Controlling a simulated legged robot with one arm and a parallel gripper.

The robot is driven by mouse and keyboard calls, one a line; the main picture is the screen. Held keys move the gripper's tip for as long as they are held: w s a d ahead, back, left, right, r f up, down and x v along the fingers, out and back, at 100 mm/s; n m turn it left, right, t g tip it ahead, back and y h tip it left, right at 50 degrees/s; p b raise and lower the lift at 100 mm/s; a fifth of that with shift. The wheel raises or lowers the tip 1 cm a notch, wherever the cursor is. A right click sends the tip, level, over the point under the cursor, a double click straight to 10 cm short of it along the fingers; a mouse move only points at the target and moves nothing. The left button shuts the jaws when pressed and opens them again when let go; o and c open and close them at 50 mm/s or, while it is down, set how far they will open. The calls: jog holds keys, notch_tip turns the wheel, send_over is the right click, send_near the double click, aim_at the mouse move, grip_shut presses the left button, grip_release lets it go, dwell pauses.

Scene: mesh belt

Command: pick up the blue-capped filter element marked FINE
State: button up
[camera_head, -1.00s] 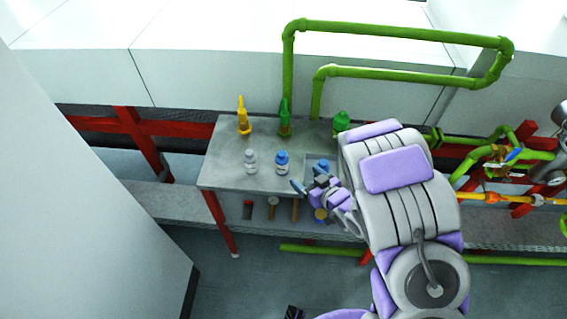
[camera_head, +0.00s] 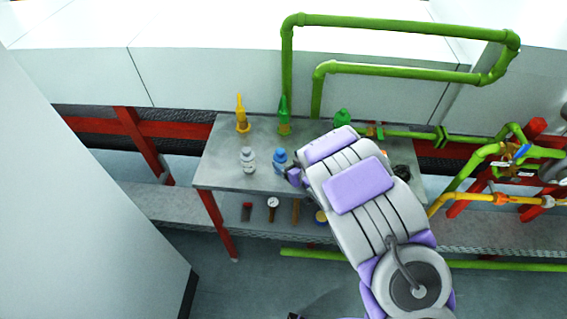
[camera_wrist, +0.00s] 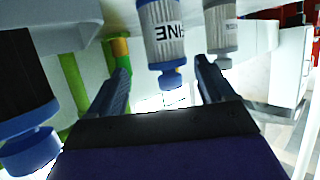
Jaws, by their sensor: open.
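The blue-capped filter element (camera_head: 280,161) stands upright on the grey bench in the head view. In the wrist view, where things appear upside down, its pale ribbed body (camera_wrist: 164,38) shows the letters "NE" and its blue cap points down. My gripper (camera_wrist: 163,72) is open and empty, with the filter ahead of it and in line with the gap between its two fingers. I cannot tell how far it is from the fingertips. In the head view my gripper (camera_head: 294,177) is mostly hidden by my arm, just right of the filter.
A grey-capped filter (camera_head: 248,160) stands close left of the blue one and shows right of it in the wrist view (camera_wrist: 221,32). A dark blue-capped element (camera_wrist: 25,105) is at the wrist view's left. Green pipes (camera_head: 400,72) rise beyond.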

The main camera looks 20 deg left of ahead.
aim_at(277, 156)
jog(key=x, duration=0.2)
jog(key=b+x, duration=0.1)
jog(key=x, duration=0.1)
jog(key=s+x, duration=0.1)
jog(key=x, duration=0.1)
jog(key=shift+s+a+f, duration=0.1)
jog(key=shift+a+f, duration=0.05)
jog(key=shift+a, duration=0.2)
jog(key=shift+w+a+f, duration=0.1)
jog(key=shift+w, duration=0.15)
jog(key=shift+w+d+r, duration=0.1)
jog(key=shift+d+r, duration=0.1)
jog(key=shift+d, duration=0.3)
jog(key=shift+a+f, duration=0.2)
jog(key=shift+a, duration=0.45)
jog(key=c, duration=0.7)
jog(key=shift+d, duration=0.2)
jog(key=c, duration=0.3)
jog(key=shift+d+r, duration=0.15)
jog(key=shift+d, duration=0.1)
jog(key=shift+c, duration=0.5)
